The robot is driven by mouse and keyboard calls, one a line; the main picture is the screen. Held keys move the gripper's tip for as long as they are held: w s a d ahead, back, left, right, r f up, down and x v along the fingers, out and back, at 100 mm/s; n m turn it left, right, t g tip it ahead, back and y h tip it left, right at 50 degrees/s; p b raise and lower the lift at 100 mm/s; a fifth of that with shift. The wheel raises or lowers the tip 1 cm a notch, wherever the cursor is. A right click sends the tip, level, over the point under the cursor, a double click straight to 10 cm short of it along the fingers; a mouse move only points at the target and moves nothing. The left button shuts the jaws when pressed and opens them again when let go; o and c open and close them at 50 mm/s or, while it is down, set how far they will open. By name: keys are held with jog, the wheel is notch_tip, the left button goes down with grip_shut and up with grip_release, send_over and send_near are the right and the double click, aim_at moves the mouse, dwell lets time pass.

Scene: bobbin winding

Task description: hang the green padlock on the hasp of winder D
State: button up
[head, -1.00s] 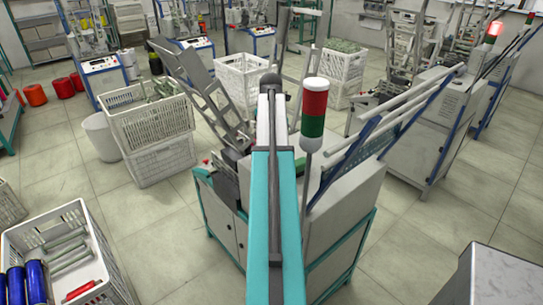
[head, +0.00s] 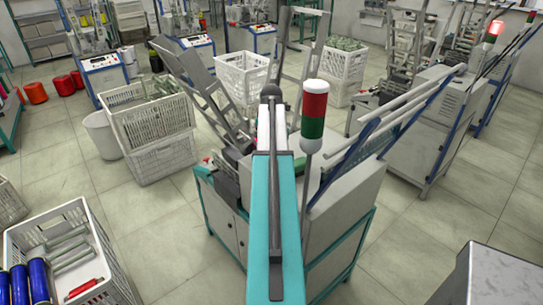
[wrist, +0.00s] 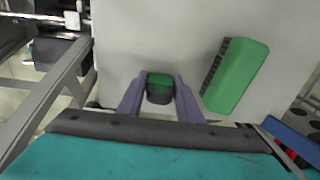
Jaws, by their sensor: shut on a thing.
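My gripper (wrist: 160,84) shows in the wrist view with its two purple-grey fingers shut on a small green and dark piece, which looks like the green padlock (wrist: 159,79). It is held in front of a pale grey machine panel (wrist: 150,35); I cannot tell whether it touches anything. I cannot make out its shackle or the hasp. In the head view my teal arm reaches over a grey winder (head: 345,190) on a teal frame and hides part of it. My gripper and the padlock are hidden there. No letter is readable on the winder.
A larger green block (wrist: 236,75) is on the panel just right of my gripper. A grey bar (wrist: 50,95) runs at its left. A red and green signal lamp (head: 314,110) stands beside my arm. White crates (head: 153,125) stand at the left; the floor between is clear.

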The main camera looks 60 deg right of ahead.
jog(key=shift+f, duration=0.15)
jog(key=o, duration=1.1)
jog(key=shift+c, duration=0.2)
jog(key=shift+r, duration=0.25)
notch_tip(320, 180, up, 12)
jog(key=b, duration=0.3)
dwell(0.6)
